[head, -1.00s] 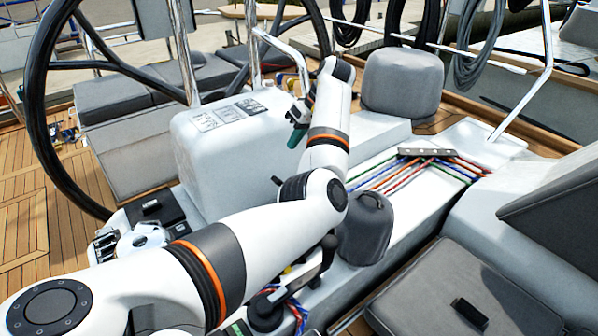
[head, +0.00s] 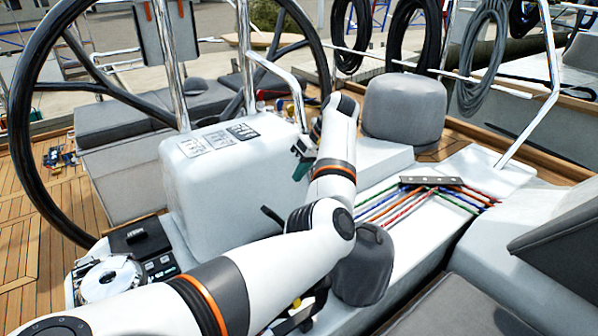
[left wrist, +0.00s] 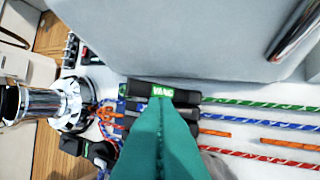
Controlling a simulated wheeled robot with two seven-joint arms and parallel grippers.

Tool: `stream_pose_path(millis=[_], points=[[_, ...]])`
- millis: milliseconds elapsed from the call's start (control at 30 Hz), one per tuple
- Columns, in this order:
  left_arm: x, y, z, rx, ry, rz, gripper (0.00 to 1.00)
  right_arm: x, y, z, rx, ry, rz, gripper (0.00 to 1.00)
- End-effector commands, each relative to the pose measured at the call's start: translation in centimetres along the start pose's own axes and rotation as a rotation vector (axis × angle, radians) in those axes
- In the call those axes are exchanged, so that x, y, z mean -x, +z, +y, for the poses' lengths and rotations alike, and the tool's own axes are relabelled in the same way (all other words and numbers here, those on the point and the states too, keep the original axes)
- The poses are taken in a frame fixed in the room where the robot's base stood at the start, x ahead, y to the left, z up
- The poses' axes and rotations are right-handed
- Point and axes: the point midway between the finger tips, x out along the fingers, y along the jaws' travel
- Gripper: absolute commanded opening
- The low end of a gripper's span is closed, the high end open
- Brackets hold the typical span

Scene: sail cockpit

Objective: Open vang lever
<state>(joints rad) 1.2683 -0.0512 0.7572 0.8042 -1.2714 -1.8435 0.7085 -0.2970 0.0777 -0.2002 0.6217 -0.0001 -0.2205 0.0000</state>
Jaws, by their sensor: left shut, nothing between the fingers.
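The vang lever (left wrist: 150,92) is black with a green VANG label and shows in the left wrist view. It is the uppermost there of several black levers side by side, and a green rope runs right from it. My left gripper (left wrist: 164,102) has teal fingers, shut and empty. The fingertips overlap the lever just below its label; whether they touch it I cannot tell. In the head view my left gripper (head: 301,170) points down beside the white console, and my arm hides most of the lever bank. My right gripper is not in view.
A white console (head: 235,185) stands close left of the gripper. A chrome winch (left wrist: 62,104) stands left of the levers in the wrist view. A covered grey winch (head: 362,265) stands right of my arm. Coloured ropes (head: 405,205) run along the white deck. A steering wheel (head: 22,110) is at left.

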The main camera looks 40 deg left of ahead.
Motion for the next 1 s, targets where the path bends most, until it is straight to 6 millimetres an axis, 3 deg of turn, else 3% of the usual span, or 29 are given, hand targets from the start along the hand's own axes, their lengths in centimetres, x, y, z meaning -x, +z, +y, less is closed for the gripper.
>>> stream_pose_path(millis=[300, 633, 1000], points=[[-6.8, 0.1, 0.1, 0.0, 0.003, 0.0, 0.0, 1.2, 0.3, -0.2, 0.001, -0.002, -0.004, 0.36], [-9.4, -0.6, 2.4, 0.0, 0.0, 0.0, 0.0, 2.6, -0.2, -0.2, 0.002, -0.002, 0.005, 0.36], [-9.7, -0.7, 2.6, 0.0, 0.0, 0.0, 0.0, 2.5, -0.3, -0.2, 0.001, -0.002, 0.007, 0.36]])
